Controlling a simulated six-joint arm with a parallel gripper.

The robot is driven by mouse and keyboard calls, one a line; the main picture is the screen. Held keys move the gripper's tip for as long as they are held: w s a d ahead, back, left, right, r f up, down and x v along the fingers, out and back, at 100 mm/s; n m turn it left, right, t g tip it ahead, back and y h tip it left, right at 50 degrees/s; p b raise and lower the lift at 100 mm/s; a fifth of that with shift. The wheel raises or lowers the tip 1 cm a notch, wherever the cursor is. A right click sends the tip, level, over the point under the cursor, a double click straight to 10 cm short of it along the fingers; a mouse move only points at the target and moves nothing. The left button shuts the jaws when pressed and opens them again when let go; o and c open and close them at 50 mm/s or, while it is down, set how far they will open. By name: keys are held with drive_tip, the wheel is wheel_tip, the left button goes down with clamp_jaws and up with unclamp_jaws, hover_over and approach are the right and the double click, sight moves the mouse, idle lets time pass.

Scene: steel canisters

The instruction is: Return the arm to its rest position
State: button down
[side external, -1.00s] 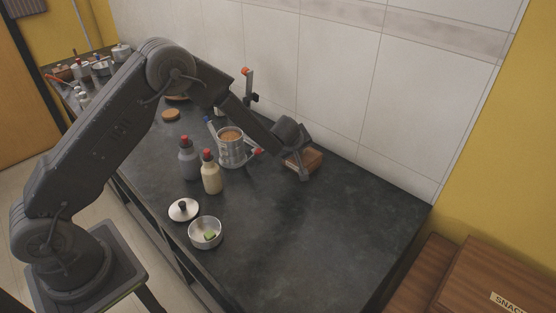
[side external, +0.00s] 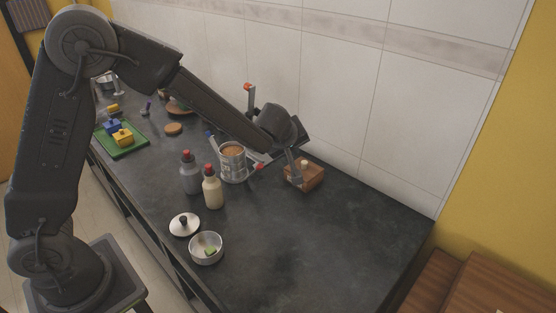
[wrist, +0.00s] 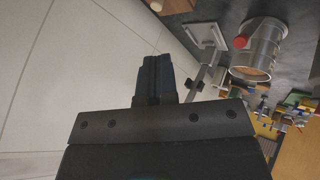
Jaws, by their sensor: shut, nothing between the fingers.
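My gripper (side external: 297,164) is at the end of my arm, above the back part of the dark counter (side external: 290,240). Its tip appears over or just in front of a small wooden box (side external: 310,177) in the side view; I cannot tell the gap between them. In the wrist view the fingers (wrist: 155,78) are together with nothing between them. The steel canister (side external: 233,163) with an orange-brown top stands to the left of my gripper. It also shows in the wrist view (wrist: 258,50).
Two red-capped bottles (side external: 190,173) (side external: 212,188) stand in front of the canister. A lid (side external: 184,224) and a small pot (side external: 206,248) sit near the front edge. A green board (side external: 122,145) with blocks lies far left. The counter's right part is clear. The tiled wall (side external: 410,120) is close behind.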

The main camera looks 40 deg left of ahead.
drive_tip(key=s+d+r+m+t+h, duration=0.1)
drive_tip(key=d+r+m+t+h, duration=0.1)
drive_tip(key=r, duration=0.4)
drive_tip(key=s+d+r+m+t+h, duration=0.1)
drive_tip(key=s+r+m+h, duration=0.1)
drive_tip(key=r, duration=0.3)
drive_tip(key=s+d+r+m+h, duration=0.3)
drive_tip(key=s+r+m, duration=0.25)
drive_tip(key=s, duration=0.45)
drive_tip(key=s+a+f+m+g+y, duration=0.2)
drive_tip(key=s+a, duration=0.1)
drive_tip(key=s, duration=0.6)
drive_tip(key=s+a+f+m+g+y, duration=0.2)
drive_tip(key=s+a, duration=0.2)
drive_tip(key=s, duration=0.5)
drive_tip(key=shift+s+a+g, duration=0.15)
drive_tip(key=shift+s+g, duration=0.2)
drive_tip(key=shift+g, duration=0.05)
